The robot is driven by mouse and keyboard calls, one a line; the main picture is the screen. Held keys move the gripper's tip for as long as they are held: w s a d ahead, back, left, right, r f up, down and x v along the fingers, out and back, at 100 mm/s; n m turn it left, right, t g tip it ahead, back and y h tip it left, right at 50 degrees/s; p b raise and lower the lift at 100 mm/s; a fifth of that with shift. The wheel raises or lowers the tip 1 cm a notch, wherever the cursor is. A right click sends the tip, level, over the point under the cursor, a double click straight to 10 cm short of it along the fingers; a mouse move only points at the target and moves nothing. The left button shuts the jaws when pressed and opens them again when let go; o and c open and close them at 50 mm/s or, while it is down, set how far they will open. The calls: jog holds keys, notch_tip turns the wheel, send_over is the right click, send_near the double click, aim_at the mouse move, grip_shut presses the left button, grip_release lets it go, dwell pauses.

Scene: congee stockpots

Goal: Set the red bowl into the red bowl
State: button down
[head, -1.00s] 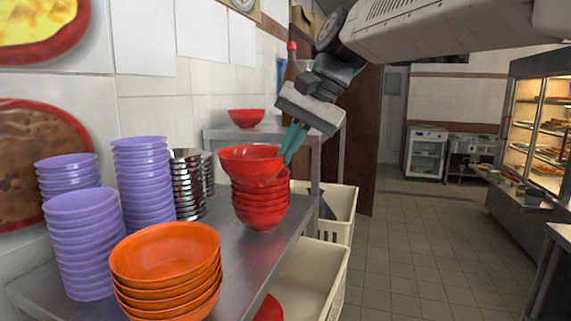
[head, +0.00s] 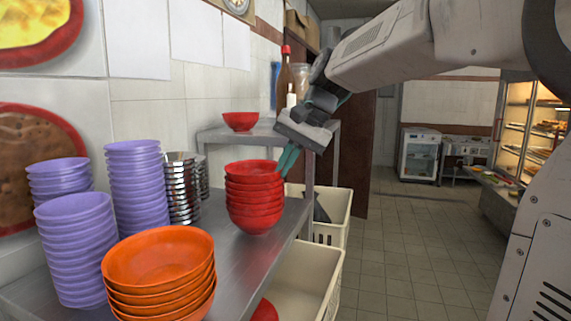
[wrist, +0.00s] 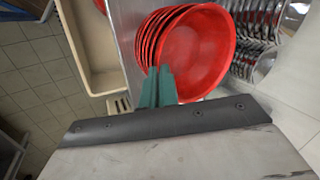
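A stack of several red bowls (head: 255,205) stands upright on the metal shelf in the head view. The top red bowl (head: 252,168) sits nested in the bowl below it, close to level. In the wrist view the top bowl (wrist: 200,50) shows its open inside, with the other rims fanned to its left. My gripper (head: 282,168) is at the right rim of the top bowl. In the wrist view its two teal fingers (wrist: 160,75) are close together across that rim, seemingly pinching it. The lower bowls' insides are hidden.
Orange bowls (head: 160,265), purple bowls (head: 75,235) and metal bowls (head: 182,190) stand left of the stack. Another red bowl (head: 240,121) sits on a raised shelf (head: 265,133) behind. Cream crates (head: 325,222) lie to the right, below the shelf edge.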

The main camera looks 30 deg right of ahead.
jog(key=shift+f, duration=0.1)
jog(key=c, duration=2.1)
grip_release()
jog(key=shift+f, duration=0.1)
jog(key=o, duration=0.4)
jog(key=v, duration=1.2)
jog(key=s+a+f+n+h, duration=0.1)
jog(key=s+a+f+n, duration=0.1)
jog(key=s+f, duration=0.6)
jog(key=s+a+f+n+g+h, duration=0.1)
jog(key=s+a+f+n+h, duration=0.1)
jog(key=s+f, duration=0.6)
jog(key=s+a+f+n+h, duration=0.1)
jog(key=s+a+f+n, duration=0.1)
jog(key=s+f, duration=0.6)
jog(key=shift+s+a+f+n+g+h, duration=0.1)
jog(key=shift+a+f+n+g+h, duration=0.15)
jog(key=shift+f, duration=0.45)
jog(key=shift+a+f+n+g+h, duration=0.15)
jog(key=shift+f+n, duration=0.2)
jog(key=shift+f, duration=0.35)
